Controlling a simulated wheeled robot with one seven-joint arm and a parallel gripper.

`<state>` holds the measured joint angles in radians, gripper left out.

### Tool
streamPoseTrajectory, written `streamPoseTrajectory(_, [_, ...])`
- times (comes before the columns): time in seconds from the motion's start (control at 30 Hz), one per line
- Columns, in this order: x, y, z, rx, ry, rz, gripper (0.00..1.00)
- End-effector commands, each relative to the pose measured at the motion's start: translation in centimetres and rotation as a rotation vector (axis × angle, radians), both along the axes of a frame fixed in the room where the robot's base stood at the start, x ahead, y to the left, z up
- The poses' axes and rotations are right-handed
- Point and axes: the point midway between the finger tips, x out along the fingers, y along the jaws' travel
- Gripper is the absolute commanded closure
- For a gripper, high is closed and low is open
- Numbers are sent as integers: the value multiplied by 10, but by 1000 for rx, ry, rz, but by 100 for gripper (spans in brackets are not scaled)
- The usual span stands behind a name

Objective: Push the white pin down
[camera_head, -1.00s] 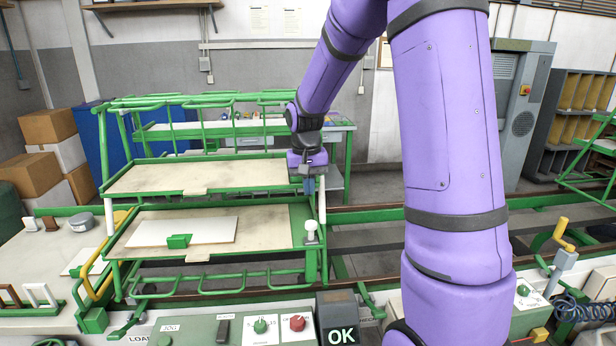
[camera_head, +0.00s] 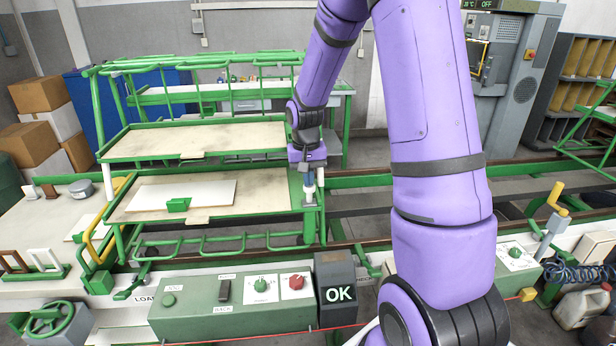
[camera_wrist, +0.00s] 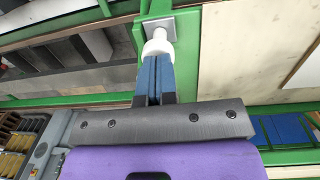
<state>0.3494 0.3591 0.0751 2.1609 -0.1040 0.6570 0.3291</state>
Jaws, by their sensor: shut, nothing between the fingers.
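The white pin (camera_wrist: 158,40) stands on a small metal plate at the end of a green bar in the wrist view. In the head view the pin (camera_head: 309,178) shows only partly, at the right front corner of the green rack (camera_head: 214,216). My gripper (camera_wrist: 154,66) is shut, with its two blue fingers pressed together and nothing between them. Its tips (camera_head: 308,192) are at the pin and overlap it in the wrist view. I cannot tell whether they touch it.
The rack's lower shelf (camera_head: 262,199) holds a white board (camera_head: 150,197) with a green block (camera_head: 178,205), left of my gripper. A green control panel (camera_head: 232,305) and an OK display (camera_head: 338,294) stand in front. Rails (camera_head: 364,202) run off to the right.

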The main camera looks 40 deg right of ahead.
Motion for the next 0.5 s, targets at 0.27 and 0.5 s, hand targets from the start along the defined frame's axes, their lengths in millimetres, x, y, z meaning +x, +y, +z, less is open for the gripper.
streamPoseTrajectory(0.27, [0, 1, -28, 1, 4, 2, 100])
streamPoseTrajectory(0.5, [-1, 0, -35, 1, 3, 0, 100])
